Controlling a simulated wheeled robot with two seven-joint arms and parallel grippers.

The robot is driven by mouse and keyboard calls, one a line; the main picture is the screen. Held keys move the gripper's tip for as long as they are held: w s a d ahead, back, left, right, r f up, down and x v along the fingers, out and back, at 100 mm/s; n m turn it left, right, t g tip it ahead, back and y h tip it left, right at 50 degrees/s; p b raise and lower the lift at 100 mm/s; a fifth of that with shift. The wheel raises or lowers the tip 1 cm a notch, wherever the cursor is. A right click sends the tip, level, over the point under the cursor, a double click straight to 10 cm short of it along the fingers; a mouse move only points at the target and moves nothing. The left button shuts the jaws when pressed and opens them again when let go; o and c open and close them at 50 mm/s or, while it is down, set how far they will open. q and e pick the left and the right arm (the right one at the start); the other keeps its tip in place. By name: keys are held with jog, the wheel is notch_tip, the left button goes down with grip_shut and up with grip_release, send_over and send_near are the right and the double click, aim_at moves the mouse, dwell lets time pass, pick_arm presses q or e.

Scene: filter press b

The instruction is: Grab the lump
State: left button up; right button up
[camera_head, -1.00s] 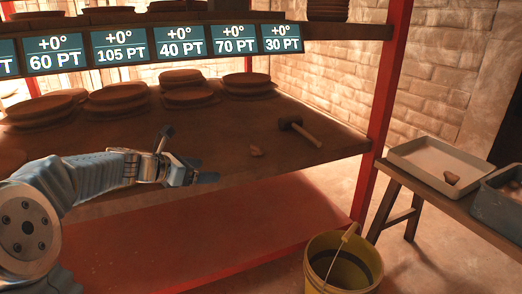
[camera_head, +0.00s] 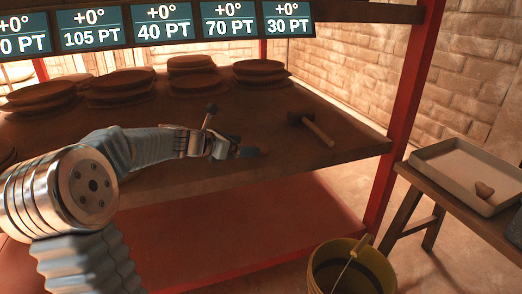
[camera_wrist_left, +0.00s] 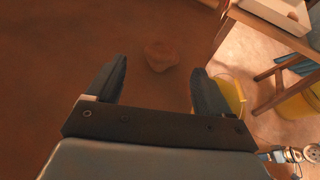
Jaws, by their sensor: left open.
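A small brown lump (camera_wrist_left: 162,55) lies on the wooden shelf, seen in the left wrist view just beyond and between the fingertips of my left gripper (camera_wrist_left: 159,75). The fingers are apart and nothing is between them. In the head view my left gripper (camera_head: 230,134) is low over the front part of the shelf (camera_head: 300,160), and it largely hides this lump. A second, tan lump (camera_head: 484,190) lies in the pale tray at the right.
A mallet (camera_head: 311,127) lies on the shelf right of my left gripper. Stacks of round discs (camera_head: 194,80) stand behind it. A red post (camera_head: 408,110) closes the shelf's right end. A yellow bucket (camera_head: 350,270) and the pale tray (camera_head: 450,172) on a bench are beyond.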

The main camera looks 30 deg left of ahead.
aim_at(256, 144)
pick_arm(q)
jog(key=b+x, duration=0.1)
jog(key=x, duration=0.4)
jog(key=shift+w+d+f, duration=0.2)
jog(key=shift+d+f, duration=0.05)
jog(key=shift+d, duration=0.05)
jog(key=shift+r, duration=0.1)
jog(key=c, duration=1.2)
